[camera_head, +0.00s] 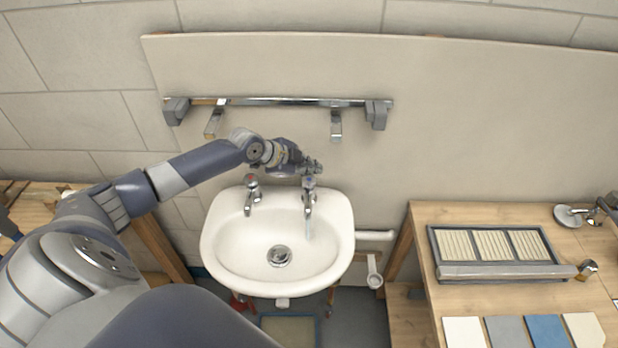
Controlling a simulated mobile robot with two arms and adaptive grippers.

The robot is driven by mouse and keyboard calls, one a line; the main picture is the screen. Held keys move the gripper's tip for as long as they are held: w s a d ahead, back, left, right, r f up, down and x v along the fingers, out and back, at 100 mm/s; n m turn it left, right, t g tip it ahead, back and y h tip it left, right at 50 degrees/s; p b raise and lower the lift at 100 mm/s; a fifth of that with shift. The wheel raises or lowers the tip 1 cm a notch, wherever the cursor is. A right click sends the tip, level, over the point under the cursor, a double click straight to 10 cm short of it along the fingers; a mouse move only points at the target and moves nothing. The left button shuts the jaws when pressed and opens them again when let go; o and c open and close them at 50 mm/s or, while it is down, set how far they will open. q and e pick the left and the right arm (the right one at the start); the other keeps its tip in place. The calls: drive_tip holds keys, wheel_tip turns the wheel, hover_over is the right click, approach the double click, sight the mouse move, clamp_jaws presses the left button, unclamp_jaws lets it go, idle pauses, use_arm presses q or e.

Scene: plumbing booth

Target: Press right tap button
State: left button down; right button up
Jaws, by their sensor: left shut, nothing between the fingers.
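The white sink (222,262) hangs at the middle, with two chrome taps on its back rim. The right tap (308,201) has a bluish button on top. A faint pale-blue streak below its spout looks like running water. The left tap (252,199) has a red mark on top. My left gripper (318,167) is shut and empty, reaching in from the left just above and behind the right tap's button. I cannot tell whether its fingertips touch the button. My right gripper is not in view.
A chrome rail (285,101) with grey end brackets runs along the wall panel above the sink. A wooden table (425,222) at right bears a tray (495,271) and several coloured tiles. A white drain pipe (374,270) shows beside the sink.

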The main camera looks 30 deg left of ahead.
sight(310, 181)
use_arm(q)
drive_tip(key=shift+r+p, duration=1.5)
drive_tip(key=shift+r, duration=0.8)
drive_tip(key=shift+f, duration=0.1)
